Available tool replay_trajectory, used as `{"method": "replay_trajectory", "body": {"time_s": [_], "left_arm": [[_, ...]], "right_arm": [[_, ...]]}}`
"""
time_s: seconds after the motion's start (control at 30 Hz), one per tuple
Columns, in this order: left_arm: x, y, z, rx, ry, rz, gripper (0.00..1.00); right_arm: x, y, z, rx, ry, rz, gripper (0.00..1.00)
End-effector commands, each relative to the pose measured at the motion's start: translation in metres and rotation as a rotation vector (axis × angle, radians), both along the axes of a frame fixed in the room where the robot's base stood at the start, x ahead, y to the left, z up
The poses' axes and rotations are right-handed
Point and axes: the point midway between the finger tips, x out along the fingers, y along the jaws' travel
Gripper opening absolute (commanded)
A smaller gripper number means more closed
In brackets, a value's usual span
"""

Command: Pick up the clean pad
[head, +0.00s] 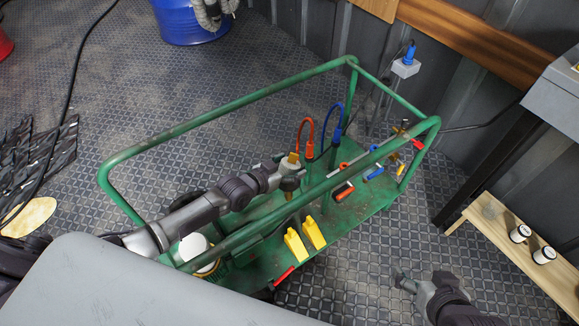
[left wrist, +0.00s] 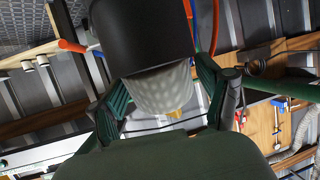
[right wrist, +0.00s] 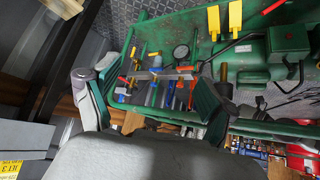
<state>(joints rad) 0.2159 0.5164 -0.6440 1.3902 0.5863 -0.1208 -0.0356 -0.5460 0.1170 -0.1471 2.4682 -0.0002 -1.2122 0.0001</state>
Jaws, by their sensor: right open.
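I cannot identify the clean pad for certain in any view. A flat pale cream piece (head: 28,216) lies on the floor at the far left of the head view, well away from both grippers. My left gripper (head: 288,172) is over the green cart (head: 150,150). In the left wrist view a black cylinder (left wrist: 140,35) with a pale dotted end (left wrist: 163,92) lies between its green fingers; I cannot tell whether they grip it. My right gripper (head: 418,283) is low, right of the cart. In the right wrist view (right wrist: 155,105) it is open and empty.
The cart holds yellow pieces (head: 313,233), orange (head: 305,122) and blue (head: 340,110) hoses, hand tools (head: 345,188) and a white round-topped item (head: 194,246). Its rails are obstacles. A wooden shelf (head: 500,240) with two small rolls is at right.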

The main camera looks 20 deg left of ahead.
Motion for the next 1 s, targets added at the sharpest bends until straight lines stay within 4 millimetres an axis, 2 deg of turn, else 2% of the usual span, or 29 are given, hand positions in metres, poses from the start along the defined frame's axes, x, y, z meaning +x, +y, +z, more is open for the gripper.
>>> {"method": "replay_trajectory", "body": {"time_s": [0.03, 0.2, 0.7, 0.87, 1.0], "left_arm": [[0.0, 0.0, 0.0, 0.0, 0.0, 0.0, 0.62], [0.0, 0.0, 0.0, 0.0, 0.001, 0.0, 0.37], [-0.001, 0.001, 0.002, 0.002, 0.004, 0.0, 0.36], [-0.001, 0.0, 0.011, 0.0, 0.001, 0.0, 0.36], [0.0, 0.0, 0.023, 0.0, 0.001, 0.0, 0.36]], "right_arm": [[0.0, 0.0, 0.0, 0.0, 0.0, 0.0, 0.84], [0.0, 0.0, 0.0, 0.0, 0.001, 0.0, 0.84], [-0.004, -0.001, -0.001, -0.004, 0.021, 0.0, 0.84], [-0.021, -0.008, -0.009, -0.026, 0.118, -0.011, 0.84], [-0.044, -0.015, -0.016, -0.05, 0.232, -0.02, 0.84]]}}
